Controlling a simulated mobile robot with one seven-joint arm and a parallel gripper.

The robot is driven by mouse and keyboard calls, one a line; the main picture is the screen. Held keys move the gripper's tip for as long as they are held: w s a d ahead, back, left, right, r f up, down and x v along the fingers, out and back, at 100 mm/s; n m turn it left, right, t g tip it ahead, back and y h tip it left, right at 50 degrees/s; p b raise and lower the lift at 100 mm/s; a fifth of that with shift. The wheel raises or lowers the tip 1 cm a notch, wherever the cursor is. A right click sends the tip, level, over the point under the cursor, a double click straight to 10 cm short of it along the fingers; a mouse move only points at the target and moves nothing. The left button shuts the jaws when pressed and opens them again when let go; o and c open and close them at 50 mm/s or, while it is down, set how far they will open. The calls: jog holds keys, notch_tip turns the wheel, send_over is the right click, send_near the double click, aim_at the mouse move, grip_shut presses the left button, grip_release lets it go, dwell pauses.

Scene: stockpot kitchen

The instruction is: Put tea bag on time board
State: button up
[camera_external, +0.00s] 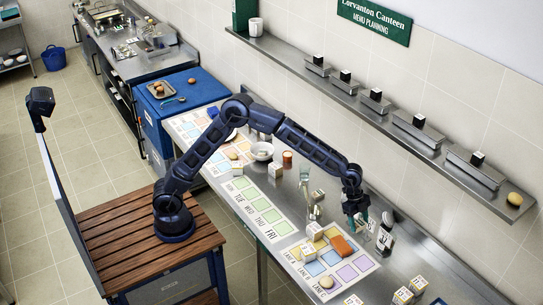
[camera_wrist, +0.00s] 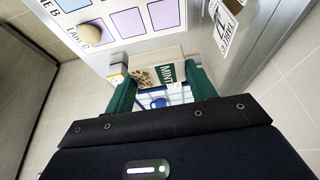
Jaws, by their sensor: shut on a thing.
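My gripper (camera_external: 357,217) is low over the right part of the steel counter, beside the lane board (camera_external: 345,284). In the wrist view its green fingers (camera_wrist: 160,82) are shut on a tea bag (camera_wrist: 170,72), a pale flat packet with a dark green MINT label. The tea bag cannot be made out in the external view. No board reads as "time". The lane board has yellow, blue and purple squares and LANE lettering; its edge shows in the wrist view (camera_wrist: 115,35). A weekday board (camera_external: 262,211) with green squares lies further left.
A dark jar (camera_external: 385,235) stands close right of my gripper. A glass (camera_external: 304,173) stands behind; more cubes (camera_external: 403,296) are at front right.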

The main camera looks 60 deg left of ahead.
jog(key=w+a+n+t, duration=0.1)
jog(key=w+a+n, duration=0.1)
jog(key=w+a, duration=0.7)
jog(key=w+a+n, duration=0.1)
jog(key=w+a, duration=0.5)
jog(key=a, duration=0.8)
jog(key=w+a+n+t, duration=0.1)
jog(key=w+a+n, duration=0.1)
jog(key=w+a, duration=0.7)
jog(key=w+a+n+t+y, duration=0.15)
jog(key=a+n, duration=0.25)
jog(key=a, duration=3.5)
jog(key=s+a+n, duration=0.1)
jog(key=s+a, duration=0.1)
jog(key=a, duration=0.7)
jog(key=s+a+n, duration=0.1)
jog(key=s+a, duration=0.1)
jog(key=a, duration=0.6)
jog(key=n+y, duration=0.3)
jog(key=n, duration=0.4)
send_over(196, 125)
jog(key=s, duration=0.1)
jog(key=shift+t, duration=0.45)
notch_tip(196, 125, down, 20)
jog(key=shift+s+d+r, duration=0.1)
jog(key=shift+s+d, duration=0.05)
